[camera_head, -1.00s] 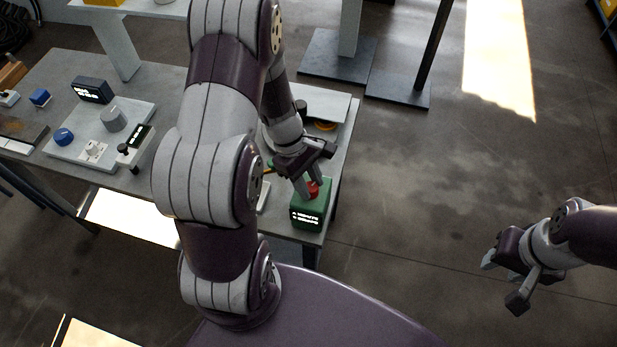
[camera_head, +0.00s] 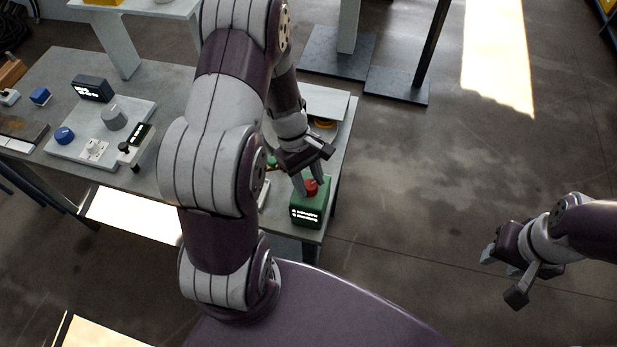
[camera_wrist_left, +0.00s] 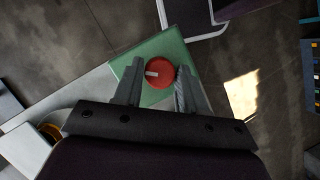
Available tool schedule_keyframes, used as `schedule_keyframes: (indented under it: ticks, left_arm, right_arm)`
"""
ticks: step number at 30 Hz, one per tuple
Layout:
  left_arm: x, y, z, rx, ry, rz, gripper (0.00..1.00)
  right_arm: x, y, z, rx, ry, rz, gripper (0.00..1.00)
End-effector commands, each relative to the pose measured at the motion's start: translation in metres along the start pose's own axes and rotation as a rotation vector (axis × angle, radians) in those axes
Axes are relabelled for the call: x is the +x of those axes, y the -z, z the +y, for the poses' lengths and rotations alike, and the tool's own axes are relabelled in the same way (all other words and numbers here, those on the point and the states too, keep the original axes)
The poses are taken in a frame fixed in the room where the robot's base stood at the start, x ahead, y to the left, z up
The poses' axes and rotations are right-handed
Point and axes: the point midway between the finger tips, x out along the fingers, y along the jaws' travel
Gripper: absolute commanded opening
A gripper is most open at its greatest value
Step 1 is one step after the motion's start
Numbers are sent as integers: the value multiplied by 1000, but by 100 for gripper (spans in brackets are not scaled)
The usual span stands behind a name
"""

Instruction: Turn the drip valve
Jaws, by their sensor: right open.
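The drip valve appears to be the red round knob (camera_head: 311,187) on top of a green box (camera_head: 308,214) with a lit label, at the near right corner of the bench. In the left wrist view the red knob (camera_wrist_left: 160,72) has a pale mark on its left side, and the green box (camera_wrist_left: 128,69) lies below it. My left gripper (camera_head: 308,183) points down at the knob with its fingers apart. In the wrist view the fingers (camera_wrist_left: 160,75) stand either side of the knob, with a gap on the left; contact on the right is unclear. My right gripper (camera_head: 502,277) is open and empty, over the floor.
On the bench (camera_head: 165,75), a pale panel (camera_head: 75,145) carries a grey knob (camera_head: 113,118), a blue knob (camera_head: 64,136) and a small lever. A dark display box (camera_head: 93,89) stands behind. My left arm hides the bench's middle.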

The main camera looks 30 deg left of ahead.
Motion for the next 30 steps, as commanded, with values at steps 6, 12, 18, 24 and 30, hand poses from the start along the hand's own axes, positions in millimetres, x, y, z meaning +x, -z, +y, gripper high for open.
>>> schedule_keyframes:
  ticks: [6, 12, 18, 24, 30]
  left_arm:
    - [0, 0, 0, -1, 0, 0, 61]
    - [-6, 1, 1, -1, -3, 1, 61]
    - [-54, 2, 1, -1, -6, 6, 61]
    - [-106, 0, 0, -1, -2, 3, 61]
    - [-129, -1, 0, -2, 1, -1, 61]
  right_arm:
    - [0, 0, 0, 0, 0, 0, 43]
    - [1, 0, 0, 0, 0, 0, 43]
    - [9, -1, 0, 0, 0, 0, 43]
    - [6, -1, 0, 0, 0, 0, 43]
    - [-19, 2, 0, 0, 0, 1, 43]
